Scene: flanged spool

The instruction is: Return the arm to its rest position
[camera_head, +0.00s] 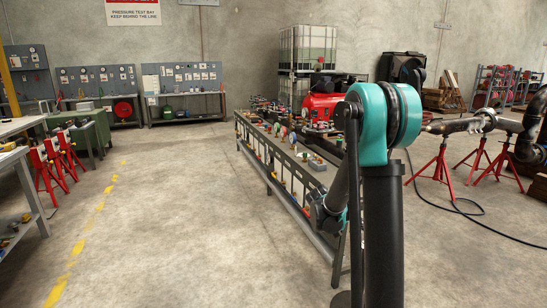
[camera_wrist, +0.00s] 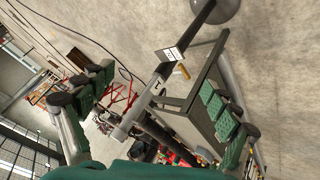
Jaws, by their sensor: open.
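My arm stands in the right half of the head view, with a teal joint at the top and dark links hanging down from it. Its lower part hangs in front of the long bench (camera_head: 290,180). In the wrist view my gripper (camera_wrist: 157,98) is open, with its padded green fingers wide apart at left and right. Nothing shows held between them. In the head view my fingers cannot be made out clearly. A flanged pipe spool (camera_head: 468,125) rests on red stands (camera_head: 437,170) at the right, apart from my arm.
A black hose (camera_head: 450,205) lies on the floor at right. More red stands (camera_head: 47,165) and tables line the left. Open concrete floor with a yellow line (camera_head: 83,240) lies left of the bench.

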